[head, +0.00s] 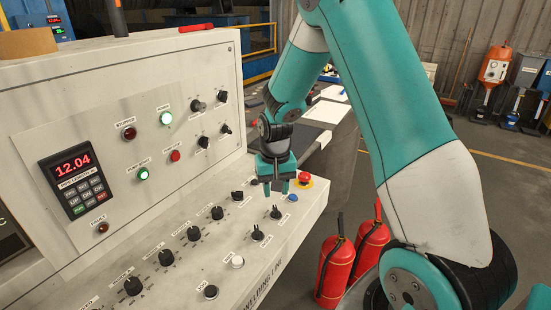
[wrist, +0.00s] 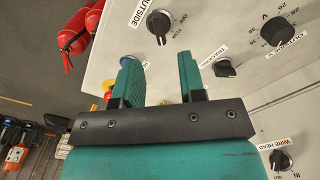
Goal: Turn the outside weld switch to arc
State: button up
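The outside weld switch is a black rotary knob (wrist: 158,24) under an "OUTSIDE" label at the top of the wrist view. Its pointer faces down in that view, but its exact setting is too small to read. In the head view, a black knob (head: 276,213) near the console's right end looks like the same switch. My gripper (head: 277,187) hangs just above and behind that knob. In the wrist view my gripper (wrist: 159,78) has its two teal fingers apart with nothing between them, and the switch lies beyond the fingertips, apart from them.
A red emergency button (head: 304,178) and a blue button (head: 293,198) sit beside the gripper. A tracking knob (wrist: 226,68) and a larger outside voltage knob (wrist: 278,30) are nearby. The upright panel (head: 75,135) rises behind. Red fire extinguishers (head: 335,270) stand on the floor.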

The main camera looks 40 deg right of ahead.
aim_at(275, 207)
notch_tip(275, 207, up, 11)
jog(key=shift+r+b, duration=0.2)
jog(key=shift+b, duration=0.15)
dwell(0.3)
jog(key=s+a+r+n+y, duration=0.2)
jog(key=s+a+n, duration=0.4)
jog(key=s+a, duration=0.5)
jog(key=s+a+r+n+y, duration=0.2)
jog(key=s+a+r+n, duration=0.2)
jog(key=s+a, duration=0.7)
jog(key=shift+s+a+n, duration=0.3)
jog(key=shift+s+n, duration=0.2)
jog(key=shift+n, duration=0.7)
